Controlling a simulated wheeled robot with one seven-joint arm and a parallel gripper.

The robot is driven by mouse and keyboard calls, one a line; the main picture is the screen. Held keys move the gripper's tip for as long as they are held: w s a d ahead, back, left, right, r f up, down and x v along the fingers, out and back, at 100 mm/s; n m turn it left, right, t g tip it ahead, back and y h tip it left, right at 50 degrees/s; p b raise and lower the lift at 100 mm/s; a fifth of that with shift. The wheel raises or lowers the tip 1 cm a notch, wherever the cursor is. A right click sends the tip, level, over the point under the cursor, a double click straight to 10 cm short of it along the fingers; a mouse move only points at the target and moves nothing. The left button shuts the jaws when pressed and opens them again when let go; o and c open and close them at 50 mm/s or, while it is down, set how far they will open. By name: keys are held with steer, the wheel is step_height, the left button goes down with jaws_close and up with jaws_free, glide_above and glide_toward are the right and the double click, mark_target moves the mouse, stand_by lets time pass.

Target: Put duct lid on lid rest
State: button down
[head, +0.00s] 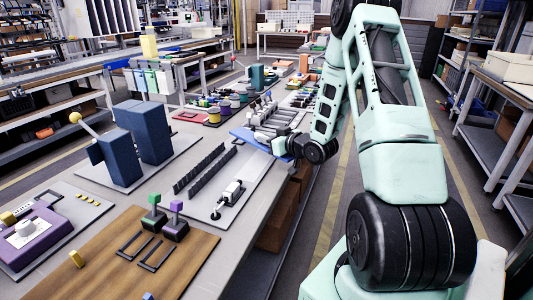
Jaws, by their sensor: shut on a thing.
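My gripper (277,144) is at the right edge of the long bench, low over the far end of a grey plate. It is small in the head view, and its fingers are partly hidden by my wrist. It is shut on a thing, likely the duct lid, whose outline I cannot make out. A blue flat piece (244,134) lies right beside and under the fingers; I cannot tell whether they touch it. A black slotted duct (205,168) in two rows stands on the grey plate, nearer and left of my gripper. I cannot single out the lid rest.
A small white-and-black device (230,194) sits near the duct. Two dark blue blocks (150,132) stand to the left. A wooden board (110,262) with green and purple knobs is nearest. Grey bars (285,116) and several spools lie beyond. An aisle runs along the bench's right side.

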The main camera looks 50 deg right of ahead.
mark_target(267, 159)
steer(key=shift+f, duration=2.15)
steer(key=shift+f, duration=0.1)
steer(key=c, duration=1.4)
jaws_free()
steer(key=shift+o, duration=0.2)
